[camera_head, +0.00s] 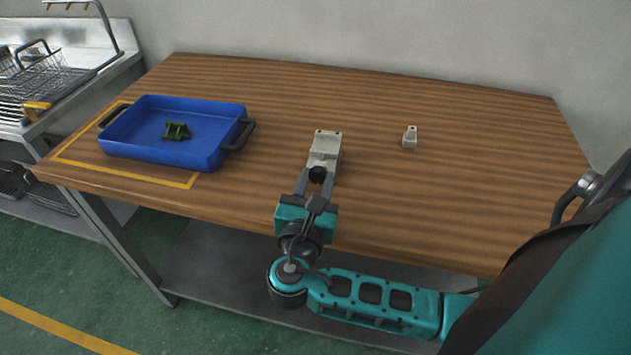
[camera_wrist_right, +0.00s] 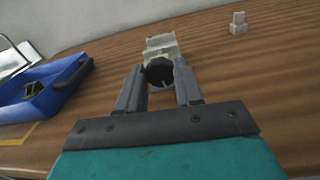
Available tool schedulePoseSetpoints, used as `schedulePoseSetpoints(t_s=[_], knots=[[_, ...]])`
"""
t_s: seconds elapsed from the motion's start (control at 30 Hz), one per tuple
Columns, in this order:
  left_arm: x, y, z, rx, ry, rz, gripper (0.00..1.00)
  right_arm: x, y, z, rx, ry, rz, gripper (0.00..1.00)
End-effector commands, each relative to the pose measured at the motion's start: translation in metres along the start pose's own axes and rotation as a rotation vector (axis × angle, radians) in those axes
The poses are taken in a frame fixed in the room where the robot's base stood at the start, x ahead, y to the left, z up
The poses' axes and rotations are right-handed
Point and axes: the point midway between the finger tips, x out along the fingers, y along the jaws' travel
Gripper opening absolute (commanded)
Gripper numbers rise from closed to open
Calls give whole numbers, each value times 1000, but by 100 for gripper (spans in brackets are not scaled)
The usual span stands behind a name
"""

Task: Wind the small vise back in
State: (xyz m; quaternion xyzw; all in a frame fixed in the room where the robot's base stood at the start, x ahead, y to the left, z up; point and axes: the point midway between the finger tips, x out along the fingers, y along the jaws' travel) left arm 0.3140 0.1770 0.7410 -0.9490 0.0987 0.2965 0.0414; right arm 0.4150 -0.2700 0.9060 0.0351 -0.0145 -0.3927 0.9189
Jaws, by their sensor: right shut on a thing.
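The small vise (camera_head: 326,145) is a light grey block on the wooden table, near the front middle. Its black round knob (camera_head: 317,174) faces the table's front edge. My right gripper (camera_head: 316,180) is shut on the knob, one finger on each side. In the right wrist view the vise (camera_wrist_right: 162,46) stands beyond the black knob (camera_wrist_right: 158,72), which sits between the fingertips of my right gripper (camera_wrist_right: 159,80). How far the vise jaws stand apart is too small to tell. My left gripper is not in view.
A blue tray (camera_head: 207,153) with a dark green part (camera_head: 176,131) inside stands at the left, within a yellow outline. A small light grey block (camera_head: 410,137) stands right of the vise. A metal sink unit with wire baskets (camera_head: 45,80) is at far left. The table's right side is clear.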

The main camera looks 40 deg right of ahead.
Motion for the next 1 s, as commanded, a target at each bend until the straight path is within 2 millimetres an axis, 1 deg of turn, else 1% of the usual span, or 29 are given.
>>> schedulePoseSetpoints(t_s=[0.03, 0.17, 0.2, 0.37, 0.57, 1.0], knots=[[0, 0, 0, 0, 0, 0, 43, 0, 0, 0, 0, 0, 0, 18], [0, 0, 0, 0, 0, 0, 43, 0, 0, 0, 0, 0, 0, 5], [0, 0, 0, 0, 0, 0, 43, 0, 0, 0, 0, 0, 0, 4], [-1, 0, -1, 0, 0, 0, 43, 0, 0, 0, 13, 0, 0, 4], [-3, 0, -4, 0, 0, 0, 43, 0, 0, 1, 90, 1, -2, 4], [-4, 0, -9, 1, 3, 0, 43, 0, -2, 0, 409, 0, -2, 4]])
